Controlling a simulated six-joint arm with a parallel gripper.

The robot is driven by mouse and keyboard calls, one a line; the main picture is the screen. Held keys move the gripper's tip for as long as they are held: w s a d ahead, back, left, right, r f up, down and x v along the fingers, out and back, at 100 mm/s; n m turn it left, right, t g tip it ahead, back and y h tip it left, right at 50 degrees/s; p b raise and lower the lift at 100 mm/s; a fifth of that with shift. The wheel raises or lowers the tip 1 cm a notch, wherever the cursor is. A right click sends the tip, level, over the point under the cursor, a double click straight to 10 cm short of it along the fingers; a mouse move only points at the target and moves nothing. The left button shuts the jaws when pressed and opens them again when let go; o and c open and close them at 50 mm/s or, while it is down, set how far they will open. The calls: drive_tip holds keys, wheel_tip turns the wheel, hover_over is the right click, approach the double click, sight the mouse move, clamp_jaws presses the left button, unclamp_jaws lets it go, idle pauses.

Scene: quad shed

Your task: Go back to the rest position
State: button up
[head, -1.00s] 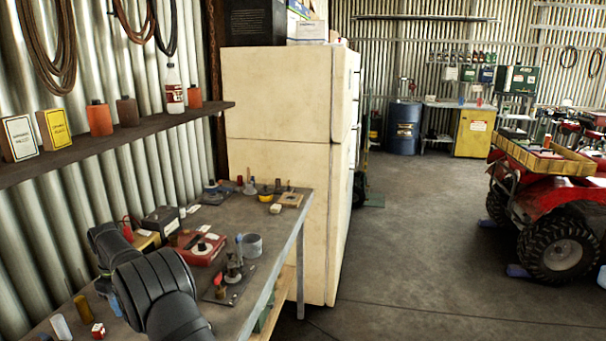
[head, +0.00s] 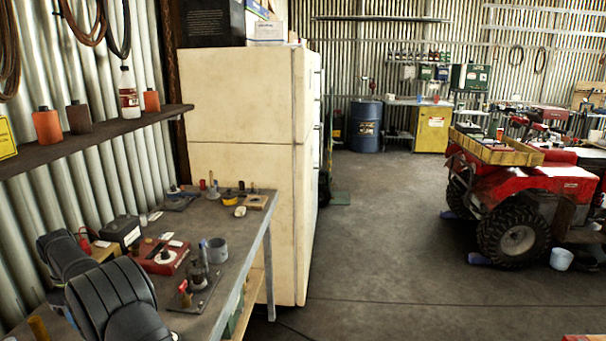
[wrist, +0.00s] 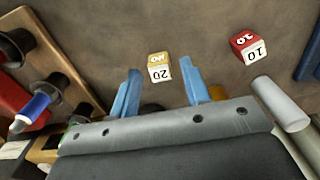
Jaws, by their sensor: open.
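My gripper (wrist: 162,72) shows in the wrist view as two blue fingers spread apart, with nothing held between them. A small yellow and white cube (wrist: 160,68) marked 20 lies on the bench top between the fingertips in the picture; it appears below them, free of both. A red and white cube (wrist: 249,47) marked 10 lies to the right. In the head view my dark arm links fold over the near left end of the workbench (head: 228,235), and the gripper is mostly hidden behind them.
A red box (head: 162,257), a grey cup (head: 217,250) and a plate with knobs (head: 195,290) stand near my arm. A shelf with bottles (head: 125,132) runs above. A cream fridge (head: 240,170) stands beyond the bench. The floor between it and the red quad (head: 525,190) is open.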

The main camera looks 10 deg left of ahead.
drive_tip(key=shift+f, duration=0.9)
wheel_tip(320, 180, up, 12)
wheel_tip(320, 180, down, 12)
drive_tip(key=shift+r, duration=0.1)
wheel_tip(320, 180, up, 5)
drive_tip(key=shift+w+d+f, duration=0.1)
drive_tip(key=shift+w+d, duration=0.05)
drive_tip(key=w+d+r, duration=0.5)
drive_tip(key=d+r, duration=0.2)
drive_tip(key=d, duration=0.4)
drive_tip(key=w+d+n, duration=0.1)
drive_tip(key=w+d, duration=0.3)
drive_tip(key=d, duration=1)
drive_tip(key=s+a+f, duration=0.1)
drive_tip(key=a+f, duration=0.2)
drive_tip(key=s+a+f, duration=0.1)
drive_tip(key=a+f, duration=0.1)
drive_tip(key=a, duration=0.2)
drive_tip(key=s+a+f, duration=0.1)
drive_tip(key=a+f, duration=0.2)
drive_tip(key=a, duration=0.1)
drive_tip(key=shift+s+a+f, duration=0.1)
drive_tip(key=shift+s+f, duration=0.05)
drive_tip(key=shift+f, duration=1)
